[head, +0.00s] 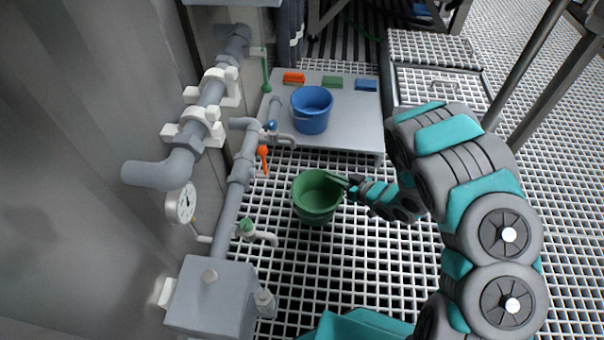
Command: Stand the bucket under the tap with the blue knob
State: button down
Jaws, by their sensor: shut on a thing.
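A green bucket (315,212) is upright in the middle of the head view, over the grating. My gripper (341,181) is shut on the right side of its rim. I cannot tell whether its bottom touches the grating. The tap with the blue knob (271,126) is on the wall pipe, above and left of the green bucket in the picture. Its spout reaches right, apart from the bucket. A second bucket, blue (311,113), stands on a grey bench (353,125), beyond that tap.
A tap with a green knob (247,226) is nearer, lower left of the green bucket. An orange lever (263,155) hangs on the pipe. Orange (293,78), green (332,82) and blue (366,85) blocks lie at the bench's back. Open grating (340,265) lies in front.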

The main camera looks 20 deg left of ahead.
jog(key=w+r+b+x, duration=0.1)
jog(key=w+b+x, duration=0.1)
jog(key=x, duration=1.2)
jog(key=shift+w+d, duration=0.2)
jog(key=shift+w, duration=0.45)
jog(key=c, duration=1)
grip_release()
jog(key=shift+o, duration=0.2)
jog(key=shift+r, duration=0.15)
